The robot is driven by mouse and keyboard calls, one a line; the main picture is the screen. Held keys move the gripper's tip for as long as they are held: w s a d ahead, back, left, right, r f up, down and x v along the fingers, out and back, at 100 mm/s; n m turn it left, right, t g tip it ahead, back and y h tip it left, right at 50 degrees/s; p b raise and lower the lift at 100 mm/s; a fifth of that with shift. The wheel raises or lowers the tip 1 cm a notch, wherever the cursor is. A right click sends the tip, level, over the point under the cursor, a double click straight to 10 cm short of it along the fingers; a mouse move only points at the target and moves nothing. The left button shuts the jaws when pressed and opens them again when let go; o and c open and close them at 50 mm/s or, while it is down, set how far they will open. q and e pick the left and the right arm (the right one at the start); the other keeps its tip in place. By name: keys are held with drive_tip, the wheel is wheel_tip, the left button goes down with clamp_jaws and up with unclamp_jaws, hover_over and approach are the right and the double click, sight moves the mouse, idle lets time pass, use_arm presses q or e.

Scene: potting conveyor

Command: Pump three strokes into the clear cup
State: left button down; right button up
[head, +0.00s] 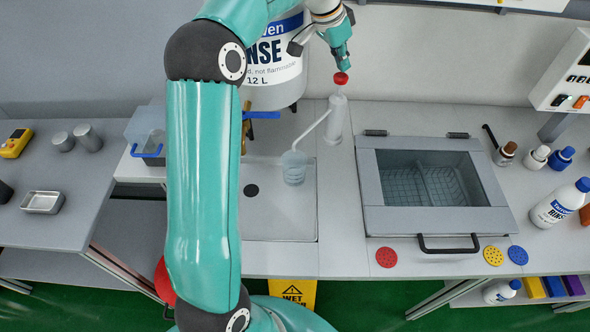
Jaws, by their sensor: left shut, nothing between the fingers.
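The clear cup (293,168) stands upright on the pale sink top, left of the pump bottle. The translucent pump bottle (337,120) stands upright on the counter. It has a red pump head (341,79), and its long pale spout (312,131) slants down left to the cup's mouth. My left gripper (342,67) is shut and empty, pointing down just over the red head. I cannot tell whether its tips touch the head. Any liquid level in the cup is unclear. My right gripper is not in view.
A large white rinse container (275,75) with a brass tap and blue lever (262,115) stands behind the sink. A lidded basin (430,190) is to the right. Several bottles (555,205) stand far right. Red (387,257) and yellow (493,256) discs lie near the front edge.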

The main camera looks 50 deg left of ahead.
sight(341, 75)
use_arm(q)
drive_tip(key=shift+f, duration=0.15)
idle(0.3)
drive_tip(key=shift+s+f+b, duration=0.1)
drive_tip(key=shift+f+b, duration=1.15)
drive_tip(key=shift+f, duration=0.25)
drive_tip(key=shift+r+p, duration=0.75)
drive_tip(key=shift+p, duration=0.1)
drive_tip(key=shift+r+p, duration=0.85)
drive_tip(key=shift+r, duration=0.1)
wheel_tip(341, 75, up, 6)
drive_tip(key=p, duration=0.6)
